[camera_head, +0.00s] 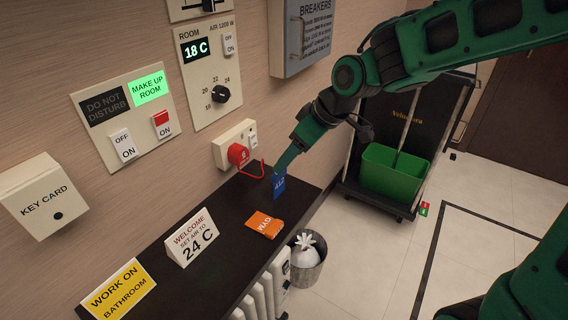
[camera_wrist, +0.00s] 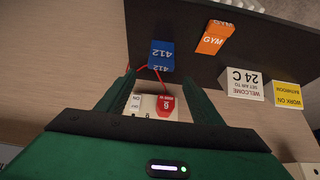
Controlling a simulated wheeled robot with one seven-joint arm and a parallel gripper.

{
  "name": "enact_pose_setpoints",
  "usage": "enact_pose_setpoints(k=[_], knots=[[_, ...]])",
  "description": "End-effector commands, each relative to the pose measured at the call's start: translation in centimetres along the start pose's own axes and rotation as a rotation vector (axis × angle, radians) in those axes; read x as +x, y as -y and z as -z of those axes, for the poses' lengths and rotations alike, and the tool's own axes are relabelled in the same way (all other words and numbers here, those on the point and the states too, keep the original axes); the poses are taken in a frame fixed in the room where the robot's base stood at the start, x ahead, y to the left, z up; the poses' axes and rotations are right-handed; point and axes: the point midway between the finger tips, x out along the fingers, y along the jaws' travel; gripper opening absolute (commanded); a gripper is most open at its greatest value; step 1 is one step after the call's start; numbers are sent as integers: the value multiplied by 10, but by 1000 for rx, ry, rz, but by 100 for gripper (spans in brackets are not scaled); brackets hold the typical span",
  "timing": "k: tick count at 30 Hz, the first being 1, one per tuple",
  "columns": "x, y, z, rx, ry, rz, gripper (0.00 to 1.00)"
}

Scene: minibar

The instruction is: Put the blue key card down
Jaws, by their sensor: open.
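The blue key card (camera_head: 279,187), marked 412, stands at the far end of the dark shelf (camera_head: 226,206), just below the fingertips in the head view. In the wrist view the blue key card (camera_wrist: 161,56) lies just beyond the gap between the two fingers, and neither finger visibly closes on it. My gripper (camera_head: 280,171) points down over the shelf; its fingers are spread apart in the wrist view (camera_wrist: 160,77). I cannot tell exactly how the card's lower edge meets the shelf.
An orange GYM tag (camera_head: 264,224), a white WELCOME sign (camera_head: 193,238) and a yellow WORK ON BATHROOM sign (camera_head: 119,290) are on the shelf. A red plug (camera_head: 238,154) with a red cord is close behind my gripper. A KEY CARD box (camera_head: 44,197) hangs at left.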

Motion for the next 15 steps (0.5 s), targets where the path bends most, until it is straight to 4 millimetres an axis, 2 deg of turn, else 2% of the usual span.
enact_pose_setpoints(k=[1, 6, 9, 15], knots=[[-11, -1, 1, 1, -3, -5, 60], [-40, 0, 0, 1, -2, -3, 60], [-53, -1, 0, 2, -1, -2, 60], [-64, 0, 0, 0, 0, 0, 60]])
